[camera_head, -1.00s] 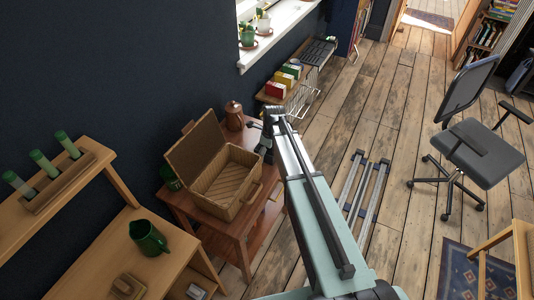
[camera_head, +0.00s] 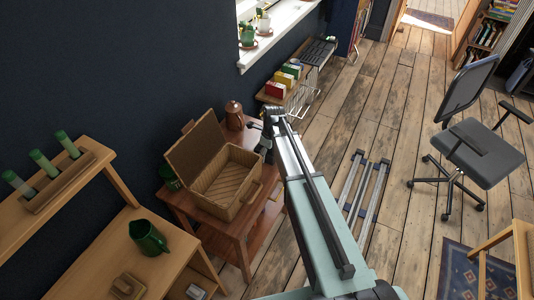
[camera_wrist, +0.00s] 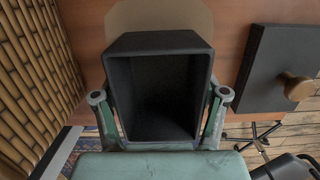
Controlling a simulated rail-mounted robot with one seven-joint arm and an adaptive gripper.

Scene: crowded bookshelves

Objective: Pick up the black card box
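The black card box (camera_wrist: 160,88) is open-topped and fills the middle of the wrist view, its opening facing the camera. My gripper (camera_wrist: 161,95) has one finger on each side of it, close against its outer walls. I cannot tell whether the fingers press on the box or stand just clear of it. A flat black lid-like piece with a round wooden knob (camera_wrist: 297,88) lies to the right. In the head view my gripper (camera_head: 267,145) is low at the right edge of the red-brown table (camera_head: 236,241), and the box is hardly distinguishable there.
An open wicker basket (camera_head: 231,195) stands close left of my gripper. A copper pot (camera_head: 234,115) is behind it. A tan round-edged piece (camera_wrist: 160,16) lies beyond the box. A wooden desk with a green jug (camera_head: 148,238) is nearer left.

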